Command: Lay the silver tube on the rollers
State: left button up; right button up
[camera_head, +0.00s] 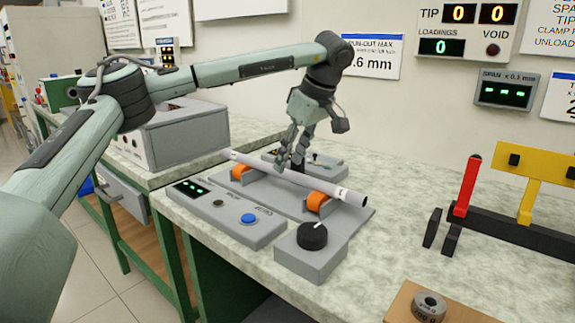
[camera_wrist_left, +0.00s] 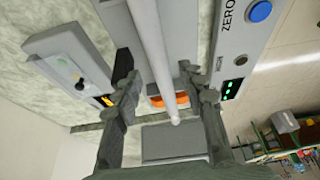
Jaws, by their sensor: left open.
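The silver tube (camera_head: 285,176) lies lengthwise across the two orange rollers, the left one (camera_head: 240,173) and the right one (camera_head: 317,203). It appears to rest on them, with its ends reaching past both. My left gripper (camera_head: 289,165) points down at the middle of the tube, fingers open. In the left wrist view the tube (camera_wrist_left: 155,50) runs between the spread fingers (camera_wrist_left: 160,82) with a gap on each side. One orange roller (camera_wrist_left: 168,100) shows beneath it there. My right gripper is in neither view.
A grey console with a blue button (camera_head: 248,218) and a box with a black knob (camera_head: 313,236) stand in front of the rollers. A red and yellow stand (camera_head: 465,187) is at right. A wooden block with a metal ring (camera_head: 430,306) is at the front. The bench between is clear.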

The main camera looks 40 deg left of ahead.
pick_arm(q)
jog(key=p+v, duration=0.1)
jog(key=v, duration=0.8)
jog(key=shift+r, duration=0.3)
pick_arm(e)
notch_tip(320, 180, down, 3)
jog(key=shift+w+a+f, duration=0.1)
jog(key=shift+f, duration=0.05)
pick_arm(q)
jog(key=shift+d, duration=0.1)
